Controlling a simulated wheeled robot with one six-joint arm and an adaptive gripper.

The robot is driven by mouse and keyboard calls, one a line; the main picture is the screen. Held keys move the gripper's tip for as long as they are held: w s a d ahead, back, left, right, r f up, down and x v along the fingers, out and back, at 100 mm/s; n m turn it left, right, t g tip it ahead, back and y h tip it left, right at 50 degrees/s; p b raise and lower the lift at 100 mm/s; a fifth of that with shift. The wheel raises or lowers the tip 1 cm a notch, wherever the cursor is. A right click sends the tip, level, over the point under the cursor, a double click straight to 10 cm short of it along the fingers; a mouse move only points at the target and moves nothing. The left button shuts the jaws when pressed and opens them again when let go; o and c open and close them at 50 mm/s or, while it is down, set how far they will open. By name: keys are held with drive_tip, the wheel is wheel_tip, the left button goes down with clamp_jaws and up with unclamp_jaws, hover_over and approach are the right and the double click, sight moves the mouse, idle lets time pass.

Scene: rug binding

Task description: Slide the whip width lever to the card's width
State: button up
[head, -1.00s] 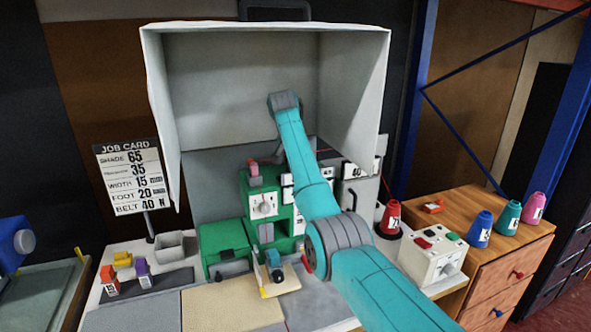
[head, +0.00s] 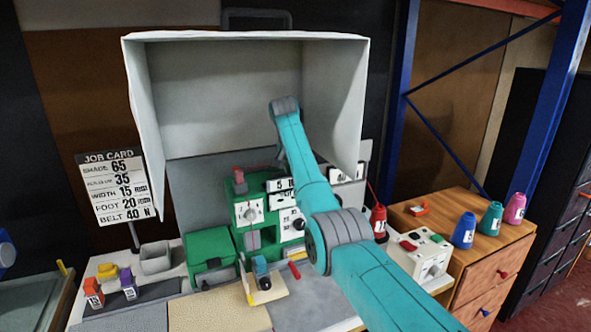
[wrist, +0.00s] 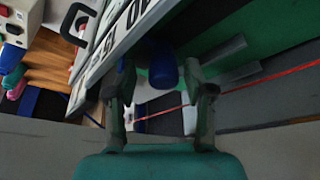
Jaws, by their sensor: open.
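The job card (head: 115,186) stands at the left in the head view and reads width 15. The green machine (head: 222,247) stands inside the pale hood, with white number plates (head: 284,186) beside my arm. In the wrist view, a white plate with black numbers (wrist: 118,38) runs close along the left. A dark blue knob (wrist: 162,70) shows between or just beyond my fingers; I cannot tell whether it belongs to the width lever. My gripper (wrist: 153,82) is open, and no finger clearly touches the knob. In the head view my arm hides the gripper and part of the plates.
The pale hood (head: 148,110) walls in the machine at both sides and behind. A white button box (head: 418,257) and a red cone (head: 378,221) stand to the right. Several coloured cones, one blue (head: 464,231), stand on the wooden cabinet (head: 500,262). Numbered blocks (head: 93,292) lie front left.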

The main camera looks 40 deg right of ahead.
drive_tip(key=shift+r, duration=0.1)
drive_tip(key=v, duration=1.1)
drive_tip(key=shift+r, duration=0.4)
drive_tip(key=shift+a, duration=0.2)
